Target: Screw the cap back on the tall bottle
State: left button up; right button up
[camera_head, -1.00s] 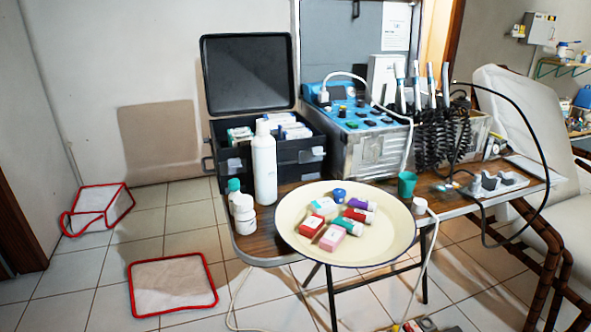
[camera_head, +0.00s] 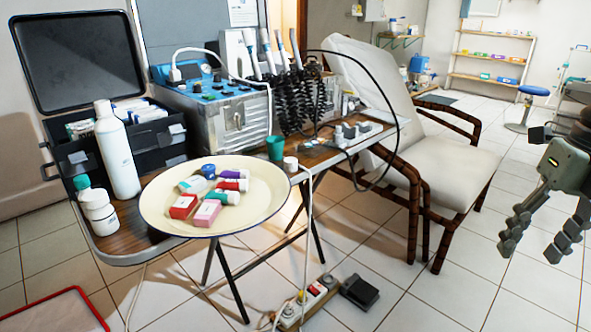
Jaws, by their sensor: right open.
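The tall white bottle (camera_head: 118,155) stands upright at the left of the small wooden table (camera_head: 125,240), in front of the black case. Its top shows a narrow white neck. A small round blue piece, cap-like (camera_head: 208,171), lies on the cream round tray (camera_head: 255,210). A small white round piece (camera_head: 290,164) sits beside the green cup; I cannot tell whether it is a cap. My right gripper (camera_head: 531,246) hangs open and empty at the right edge, over the floor and far from the bottle. My left gripper is out of view.
The tray holds several small bottles and boxes. A blue device (camera_head: 210,90), green cup (camera_head: 275,148) and cables crowd the back. A reclining chair (camera_head: 440,165) stands between table and right gripper.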

aim_at(110, 132)
jog(key=u, duration=0.5)
jog(key=l+u, duration=0.2)
jog(key=u, duration=0.25)
jog(key=i+l+u, duration=0.1)
jog(key=u, duration=0.4)
jog(key=l+u, duration=0.1)
jog(key=u, duration=0.35)
jog(key=l+u, duration=0.3)
jog(key=k+l+u, duration=0.15)
jog(key=l+u, duration=0.2)
jog(key=k+l+u, duration=0.1)
jog(key=l+u, duration=0.2)
jog(key=k+l+u, duration=0.15)
jog(key=k+l, duration=0.15)
jog(key=l, duration=0.2)
jog(key=k+l+u, duration=0.15)
jog(key=k+l, duration=0.15)
jog(key=l, duration=0.15)
jog(key=k+l, duration=0.4)
jog(key=l, duration=0.2)
